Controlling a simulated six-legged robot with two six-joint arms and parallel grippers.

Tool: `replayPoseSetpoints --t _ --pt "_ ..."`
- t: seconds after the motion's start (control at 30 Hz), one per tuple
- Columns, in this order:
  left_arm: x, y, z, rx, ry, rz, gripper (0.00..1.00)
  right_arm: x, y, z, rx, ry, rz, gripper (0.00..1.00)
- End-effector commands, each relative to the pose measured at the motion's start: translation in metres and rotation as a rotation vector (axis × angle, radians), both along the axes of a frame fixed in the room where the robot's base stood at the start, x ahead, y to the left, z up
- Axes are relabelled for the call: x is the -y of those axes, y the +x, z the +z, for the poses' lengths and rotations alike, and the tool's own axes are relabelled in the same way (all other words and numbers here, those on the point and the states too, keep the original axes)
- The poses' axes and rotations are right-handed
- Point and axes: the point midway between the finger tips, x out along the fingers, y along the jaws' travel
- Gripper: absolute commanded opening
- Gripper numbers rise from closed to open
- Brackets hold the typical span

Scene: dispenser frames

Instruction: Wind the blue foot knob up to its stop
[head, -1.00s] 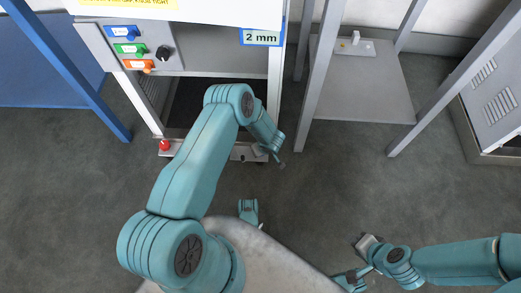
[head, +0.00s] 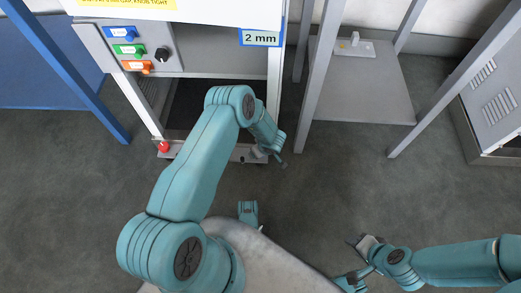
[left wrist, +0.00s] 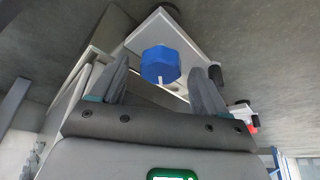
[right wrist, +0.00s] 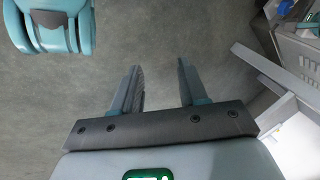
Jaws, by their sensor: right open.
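The blue foot knob (left wrist: 160,64) shows in the left wrist view, faceted, with a small white mark at its near edge, against a pale plate (left wrist: 190,48). My left gripper (left wrist: 160,82) is open, one finger on each side of the knob, with a narrow gap visible on both sides. In the head view my left gripper (head: 272,153) is low at the front right foot of the dispenser frame, and the knob is hidden there. My right gripper (head: 362,243) is open and empty above the floor; its spread fingers show in the right wrist view (right wrist: 160,85).
The dispenser frame carries a "2 mm" sign (head: 261,38) and a panel with blue, green and orange labelled parts and a black knob (head: 162,54). A red knob (head: 164,147) is at its left foot. A neighbouring frame's post (head: 318,75) stands close right.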

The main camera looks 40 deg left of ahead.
Motion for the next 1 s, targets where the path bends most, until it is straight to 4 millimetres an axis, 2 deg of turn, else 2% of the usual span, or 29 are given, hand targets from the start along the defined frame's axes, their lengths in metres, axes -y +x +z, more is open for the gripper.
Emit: replayPoseSetpoints --t 0.13,0.23,0.57,0.7,0.83,1.0 --pt "0.001 0.0 0.002 0.001 0.0 -0.001 0.75 0.0 0.0 0.002 -0.002 0.0 0.001 0.43" --pt "0.004 -0.001 0.014 0.0 0.0 -0.002 0.75 -0.001 -0.004 0.009 -0.013 0.003 0.002 0.43" --pt "0.033 -0.013 0.093 0.001 0.001 -0.004 0.75 -0.007 -0.034 0.054 -0.112 0.022 0.015 0.43" --pt "0.045 -0.018 0.122 0.0 0.0 -0.003 0.75 -0.009 -0.039 0.067 -0.129 0.025 0.024 0.43" --pt "0.052 -0.021 0.14 0.001 0.0 -0.001 0.75 -0.011 -0.041 0.074 -0.131 0.026 0.033 0.43" --pt "0.057 -0.023 0.151 0.001 0.0 -0.001 0.75 -0.012 -0.042 0.077 -0.132 0.027 0.039 0.43"
